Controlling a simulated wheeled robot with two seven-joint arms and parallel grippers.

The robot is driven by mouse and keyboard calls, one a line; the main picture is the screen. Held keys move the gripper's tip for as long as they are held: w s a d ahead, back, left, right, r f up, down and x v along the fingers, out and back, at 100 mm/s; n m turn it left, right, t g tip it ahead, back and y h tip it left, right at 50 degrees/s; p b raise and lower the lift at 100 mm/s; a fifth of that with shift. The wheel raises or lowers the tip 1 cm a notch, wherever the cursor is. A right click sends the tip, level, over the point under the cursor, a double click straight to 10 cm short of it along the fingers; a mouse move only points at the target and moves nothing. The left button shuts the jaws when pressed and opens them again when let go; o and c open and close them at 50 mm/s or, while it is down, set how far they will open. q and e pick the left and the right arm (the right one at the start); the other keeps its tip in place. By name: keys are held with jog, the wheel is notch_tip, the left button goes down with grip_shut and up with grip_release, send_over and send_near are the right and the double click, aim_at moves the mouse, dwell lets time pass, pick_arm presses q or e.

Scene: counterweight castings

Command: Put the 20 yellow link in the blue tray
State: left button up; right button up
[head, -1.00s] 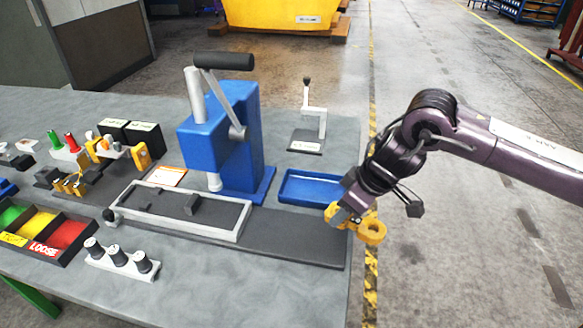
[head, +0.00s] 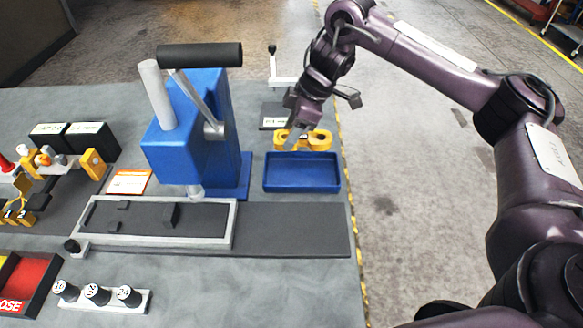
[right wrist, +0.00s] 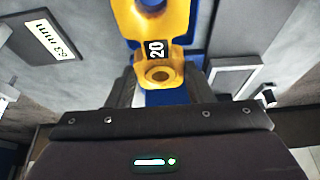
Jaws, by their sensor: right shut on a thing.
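The yellow link (head: 318,141) is a two-lobed piece with a black "20" label, read in the right wrist view (right wrist: 177,20). My right gripper (head: 296,136) is shut on it. The tray looks empty. In the right wrist view the link sits between my fingers (right wrist: 160,88), with blue showing behind it. The exact height of the link over the tray is hard to tell. My left gripper is out of view.
A blue lever press (head: 190,140) stands left of the tray. A grey-framed fixture (head: 160,225) and dark strip (head: 292,230) lie in front. A small lever stand (head: 275,115) is behind the tray. The table's right edge is close to the tray.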

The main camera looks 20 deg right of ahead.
notch_tip(320, 180, down, 6)
jog(key=shift+r+b, duration=0.1)
jog(key=shift+b, duration=0.5)
jog(key=shift+f, duration=0.8)
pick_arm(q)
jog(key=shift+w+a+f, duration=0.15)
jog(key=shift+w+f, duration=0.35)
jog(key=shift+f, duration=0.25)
pick_arm(e)
jog(key=shift+w+f, duration=0.1)
jog(key=shift+f, duration=1.55)
jog(key=o, duration=1.4)
jog(key=shift+f, duration=0.1)
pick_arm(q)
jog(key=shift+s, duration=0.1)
